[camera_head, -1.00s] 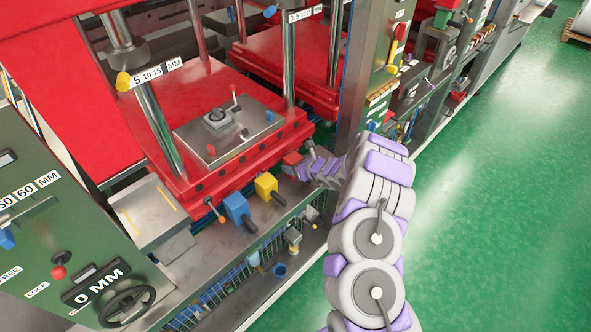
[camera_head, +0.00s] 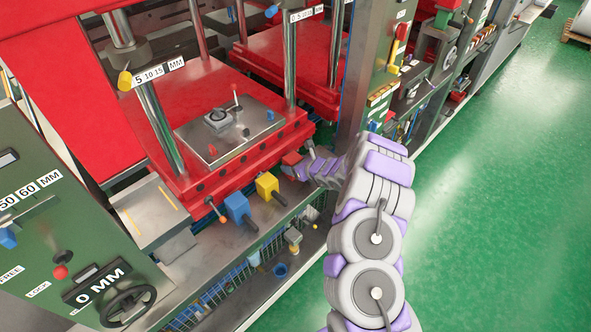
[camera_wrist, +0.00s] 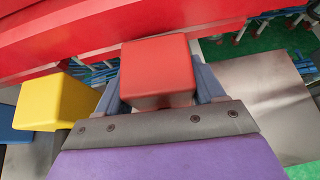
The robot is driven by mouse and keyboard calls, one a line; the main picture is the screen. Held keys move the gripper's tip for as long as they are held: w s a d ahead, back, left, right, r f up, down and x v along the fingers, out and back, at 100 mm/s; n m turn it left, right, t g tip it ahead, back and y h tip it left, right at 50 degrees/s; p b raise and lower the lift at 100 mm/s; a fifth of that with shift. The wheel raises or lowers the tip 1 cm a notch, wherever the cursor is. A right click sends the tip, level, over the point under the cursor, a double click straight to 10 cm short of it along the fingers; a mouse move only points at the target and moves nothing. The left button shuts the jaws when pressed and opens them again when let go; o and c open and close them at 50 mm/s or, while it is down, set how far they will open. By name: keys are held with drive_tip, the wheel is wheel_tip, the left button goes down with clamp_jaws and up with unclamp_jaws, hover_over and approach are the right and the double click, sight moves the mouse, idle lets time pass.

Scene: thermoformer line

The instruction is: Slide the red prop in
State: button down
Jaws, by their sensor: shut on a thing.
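The red prop (camera_wrist: 158,72) is a red block held between the two fingers of my gripper (camera_wrist: 160,88) in the wrist view. In the head view the red prop (camera_head: 291,159) is small and sits right at the front edge of the red press platen (camera_head: 245,156), at its right corner. My gripper (camera_head: 303,166) is shut on it there. The prop's far end is hidden, so I cannot tell how far it reaches into or under the platen. The platen's red edge passes just beyond the block in the wrist view.
A yellow block (camera_head: 266,185) and a blue block (camera_head: 236,207) sit along the platen's front, left of my gripper. The yellow block (camera_wrist: 50,101) is close on the left in the wrist view. A green control panel (camera_head: 60,230) stands at left. Green floor (camera_head: 480,220) is open at right.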

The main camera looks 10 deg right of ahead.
drive_tip(key=shift+r, duration=0.35)
drive_tip(key=shift+r, duration=0.25)
drive_tip(key=shift+d, duration=0.15)
drive_tip(key=shift+s+d+b, duration=0.25)
drive_tip(key=shift+s+d, duration=0.35)
drive_tip(key=shift+s, duration=0.3)
drive_tip(key=shift+s+d+b, duration=0.25)
drive_tip(key=shift+s+d, duration=0.3)
drive_tip(key=shift+s, duration=0.3)
drive_tip(key=shift+s+d, duration=0.35)
drive_tip(key=shift+s, duration=0.35)
drive_tip(key=s+d, duration=0.3)
drive_tip(key=s, duration=0.2)
drive_tip(key=shift+d, duration=0.2)
drive_tip(key=shift+s, duration=0.1)
drive_tip(key=shift+r, duration=0.1)
